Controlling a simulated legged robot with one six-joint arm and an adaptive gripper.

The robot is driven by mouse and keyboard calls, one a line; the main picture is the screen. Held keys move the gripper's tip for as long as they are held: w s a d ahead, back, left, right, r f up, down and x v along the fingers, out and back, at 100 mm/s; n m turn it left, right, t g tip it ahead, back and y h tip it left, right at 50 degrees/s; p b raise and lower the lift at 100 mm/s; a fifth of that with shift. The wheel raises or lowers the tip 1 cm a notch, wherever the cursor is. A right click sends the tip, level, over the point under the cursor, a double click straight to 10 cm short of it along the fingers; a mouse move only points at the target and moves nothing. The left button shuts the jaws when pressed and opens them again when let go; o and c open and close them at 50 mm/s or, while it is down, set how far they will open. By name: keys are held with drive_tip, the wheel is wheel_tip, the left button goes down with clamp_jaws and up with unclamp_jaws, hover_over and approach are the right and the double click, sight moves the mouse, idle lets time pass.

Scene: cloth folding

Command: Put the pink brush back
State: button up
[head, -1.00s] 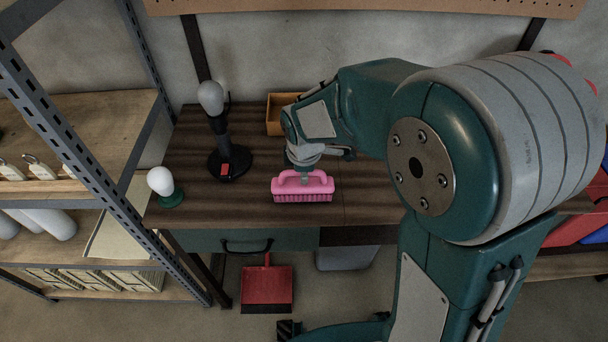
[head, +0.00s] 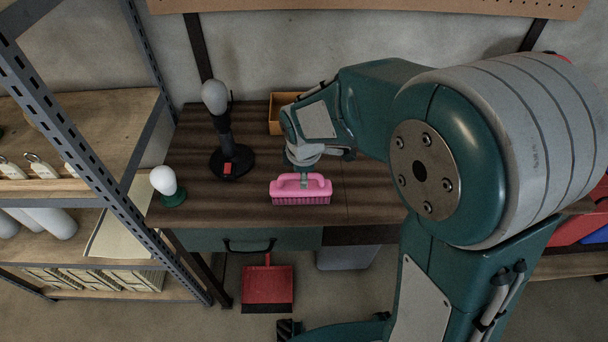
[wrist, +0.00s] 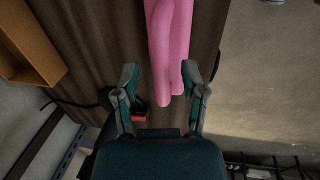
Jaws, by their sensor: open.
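The pink brush (head: 301,192) lies near the front edge of the dark wooden table (head: 370,200), handle up and bristles down. In the wrist view the pink brush (wrist: 170,45) runs from the top edge down to between the fingertips. My gripper (head: 303,180) is over the brush's handle in the head view. In the wrist view my gripper (wrist: 161,82) is open, one finger on each side of the brush's near end, with gaps beside it. Whether the fingers are level with the handle or above it I cannot tell.
A black stand with a grey knob (head: 228,150) and a white knob on a green base (head: 166,186) stand left of the brush. An orange box (head: 282,112) is behind. A metal shelf (head: 90,140) stands at left. A red dustpan (head: 267,286) is below the table.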

wheel_tip(320, 180, up, 11)
drive_tip(key=s, duration=0.2)
drive_tip(key=s+d+r+m+t, duration=0.1)
drive_tip(key=s+d+r+m, duration=0.1)
drive_tip(key=s+d+m, duration=0.4)
drive_tip(key=s+d+r+m+t, duration=0.2)
drive_tip(key=s+d+m, duration=0.4)
drive_tip(key=s+m, duration=0.5)
drive_tip(key=shift+d+r+m, duration=0.25)
drive_tip(key=shift+m, duration=0.05)
idle(0.4)
